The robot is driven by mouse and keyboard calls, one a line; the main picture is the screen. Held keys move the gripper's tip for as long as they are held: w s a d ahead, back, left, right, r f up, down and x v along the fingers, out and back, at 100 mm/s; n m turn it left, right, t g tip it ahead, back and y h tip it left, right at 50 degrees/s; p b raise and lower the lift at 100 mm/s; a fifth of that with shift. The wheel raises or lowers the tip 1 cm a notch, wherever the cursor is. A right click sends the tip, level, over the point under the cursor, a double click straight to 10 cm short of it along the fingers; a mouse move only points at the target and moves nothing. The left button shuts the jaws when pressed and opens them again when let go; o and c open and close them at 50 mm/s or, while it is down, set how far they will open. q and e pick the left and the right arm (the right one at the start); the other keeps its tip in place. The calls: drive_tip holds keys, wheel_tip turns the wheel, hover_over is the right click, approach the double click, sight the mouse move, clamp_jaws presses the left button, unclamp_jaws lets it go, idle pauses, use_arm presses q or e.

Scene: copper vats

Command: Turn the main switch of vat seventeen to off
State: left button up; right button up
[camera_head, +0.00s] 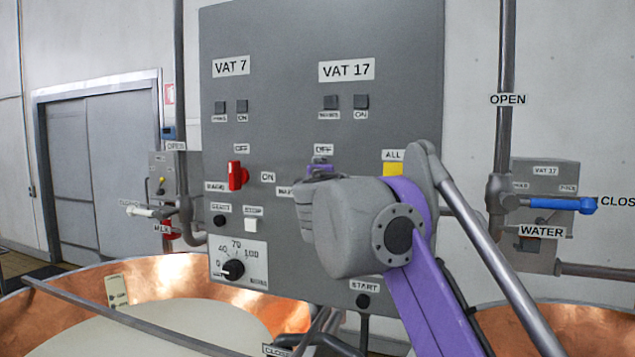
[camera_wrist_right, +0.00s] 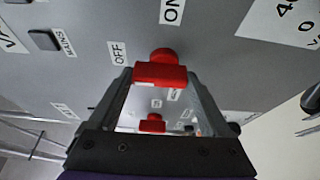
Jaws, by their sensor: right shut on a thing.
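The main switch of vat seventeen (camera_wrist_right: 160,73) is a red knob with a bar handle on the grey panel (camera_head: 290,60). In the right wrist view its bar lies left to right, in line with the OFF label (camera_wrist_right: 118,53). The ON label (camera_wrist_right: 172,10) is above it. My right gripper (camera_wrist_right: 161,80) is shut on the bar, one finger at each end. In the head view my right wrist hides the switch; the OFF label (camera_head: 323,149) shows just above, under the VAT 17 sign (camera_head: 346,70). My left gripper is not in view.
The red VAT 7 switch (camera_head: 237,175) is to the left on the same panel. A yellow ALL button (camera_head: 393,169) is close right of my wrist. Copper vats (camera_head: 180,280) stand below. A blue-handled valve (camera_head: 560,203) is at right.

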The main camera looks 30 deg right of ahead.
drive_tip(key=o, duration=1.2)
drive_tip(key=shift+c, duration=0.2)
drive_tip(key=v, duration=1)
drive_tip(key=shift+s+b, duration=0.3)
drive_tip(key=shift+s, duration=0.1)
drive_tip(key=shift+a, duration=0.1)
wheel_tip(320, 180, down, 29)
drive_tip(key=s+m+g+y, duration=0.1)
drive_tip(key=s+m+g, duration=0.2)
drive_tip(key=m+g, duration=0.45)
drive_tip(key=s+a+f+m+y, duration=0.1)
drive_tip(key=s+a+f+y, duration=0.1)
drive_tip(key=f, duration=0.7)
drive_tip(key=s+a+f+m+g+y, duration=0.1)
drive_tip(key=s+a+f, duration=0.3)
drive_tip(key=f, duration=0.6)
drive_tip(key=s+a+f+m+g+y, duration=0.1)
drive_tip(key=s+a+f+m+y, duration=0.2)
drive_tip(key=s+f, duration=0.3)
wheel_tip(320, 180, down, 4)
drive_tip(key=shift+a+r+y, duration=0.1)
drive_tip(key=shift+a+y, duration=0.2)
drive_tip(key=shift+y, duration=0.2)
drive_tip(key=shift+s+a, duration=0.1)
drive_tip(key=shift+a, duration=0.05)
drive_tip(key=shift+c, duration=0.3)
